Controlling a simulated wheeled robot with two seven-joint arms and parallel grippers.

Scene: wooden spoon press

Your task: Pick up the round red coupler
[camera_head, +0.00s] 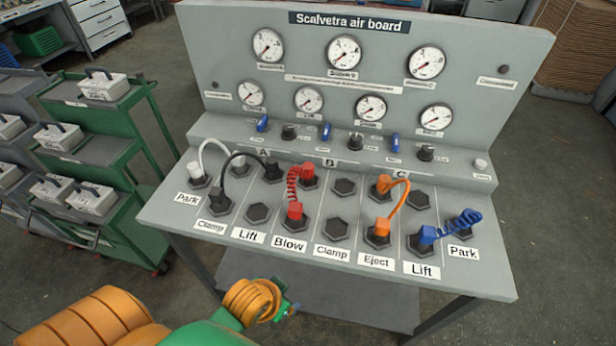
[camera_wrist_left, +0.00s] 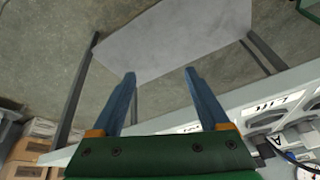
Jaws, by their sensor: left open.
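Two red couplers joined by a coiled red hose (camera_head: 291,187) sit on the air board. One red coupler (camera_head: 295,212) is in the front row above the Blow label; the other red coupler (camera_head: 308,174) is in the row behind. I cannot tell which is round. My left gripper (camera_head: 289,307) is in front of and below the board's front edge, apart from both couplers. In the left wrist view its two blue fingers (camera_wrist_left: 160,75) are spread with nothing between them. My right gripper is not in view.
Close by are a black hose (camera_head: 238,160), a white hose (camera_head: 207,146), an orange hose (camera_head: 400,195) and a blue coiled hose (camera_head: 455,228). Blue valve levers (camera_head: 326,132) and gauges stand behind. A green cart (camera_head: 135,185) is at the left. A lower shelf (camera_head: 310,300) lies under the board.

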